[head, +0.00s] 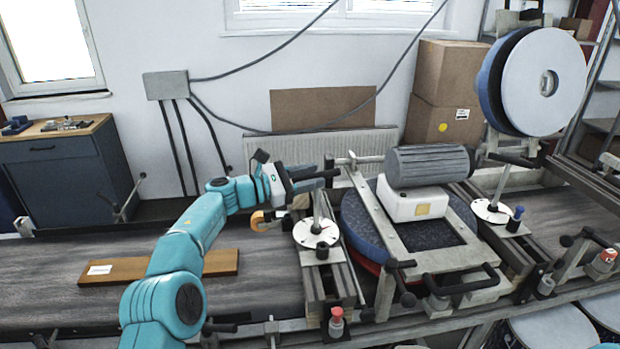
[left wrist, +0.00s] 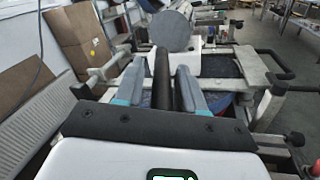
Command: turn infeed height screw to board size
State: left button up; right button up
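The infeed height screw is a pale upright post (head: 318,208) rising from a white dial disc (head: 316,233) on the left side of the sander. My left gripper (head: 318,176) is at the top of the post, pointing right. In the left wrist view, a dark bar (left wrist: 161,78), which looks like the screw's handle, runs between the two fingers (left wrist: 158,85), with narrow gaps on both sides. The fingers look open around it. The gripper hides the post's top in the head view. A brown board (head: 215,263) with a white label lies flat on the belt. My right gripper is out of view.
The sander's grey motor (head: 430,165) and frame stand just right of the gripper. A second post with a white disc (head: 492,211) stands further right. An orange rounded part (head: 259,221) sits left of the near disc. The belt (head: 45,293) is clear around the board.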

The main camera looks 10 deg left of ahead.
pick_arm(q)
jog(key=shift+f, duration=0.15)
jog(key=shift+s+a+f+b, duration=0.1)
jog(key=shift+s+a+b, duration=0.2)
jog(key=shift+b, duration=0.15)
jog(key=b+v, duration=0.6)
jog(key=v, duration=0.9)
jog(key=shift+a, duration=0.2)
